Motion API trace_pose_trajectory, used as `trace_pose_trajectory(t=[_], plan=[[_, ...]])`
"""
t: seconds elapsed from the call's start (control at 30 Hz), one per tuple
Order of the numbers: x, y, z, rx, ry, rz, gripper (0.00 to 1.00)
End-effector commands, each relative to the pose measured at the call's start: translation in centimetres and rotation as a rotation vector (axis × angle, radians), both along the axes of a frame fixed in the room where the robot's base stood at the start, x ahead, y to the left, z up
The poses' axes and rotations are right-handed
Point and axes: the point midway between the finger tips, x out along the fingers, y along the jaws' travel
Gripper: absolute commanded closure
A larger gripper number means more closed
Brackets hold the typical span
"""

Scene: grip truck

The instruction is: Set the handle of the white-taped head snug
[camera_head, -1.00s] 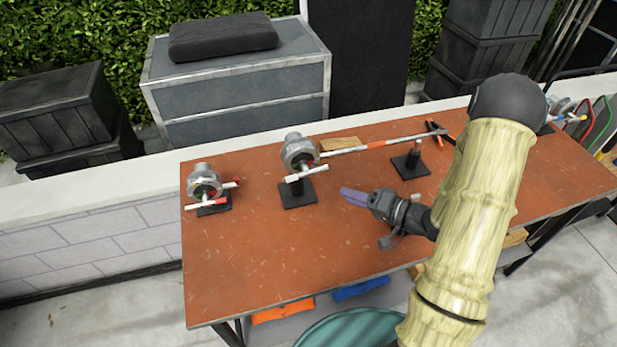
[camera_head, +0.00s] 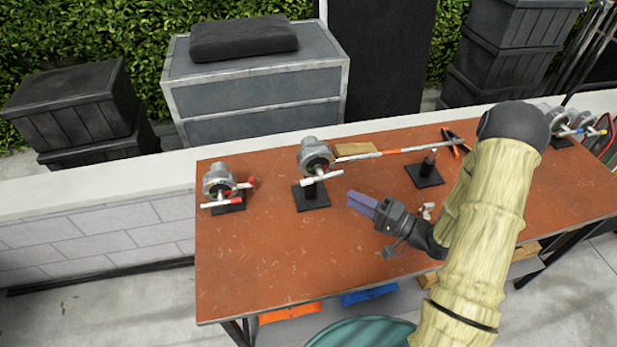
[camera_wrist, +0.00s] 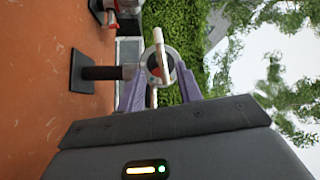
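The middle head (camera_head: 316,158) is a grey metal clamp head on a black post and base, with a white T-handle (camera_head: 322,178) on its front, tilted slightly up to the right. In the wrist view this head (camera_wrist: 152,64) shows its round face, with the white handle (camera_wrist: 158,45) across it. My gripper (camera_head: 350,199) is right of and in front of the middle head in the head view, over the bench. Its purple fingers (camera_wrist: 160,90) are apart and empty in the wrist view, with the head seen beyond the gap.
A second head (camera_head: 218,180) with red-ended handles stands at the left of the orange-brown bench (camera_head: 270,255). A white and orange rod (camera_head: 395,151) runs right from the middle head. A black-based post (camera_head: 425,174) and pliers (camera_head: 455,141) lie further right. The bench front is clear.

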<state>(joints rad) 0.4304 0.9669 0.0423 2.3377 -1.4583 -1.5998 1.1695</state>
Motion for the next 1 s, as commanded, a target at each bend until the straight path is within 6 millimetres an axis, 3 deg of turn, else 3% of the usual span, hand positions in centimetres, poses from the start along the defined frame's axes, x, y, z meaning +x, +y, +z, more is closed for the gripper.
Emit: trace_pose_trajectory(t=[0.6, 0.8, 1.0], plan=[[5.1, 10.2, 0.7, -0.001, -0.001, 0.017, 0.65], [5.9, 11.5, 0.6, 0.000, -0.001, 0.015, 0.65], [6.0, 11.4, 0.5, 0.000, -0.001, 0.010, 0.65]])
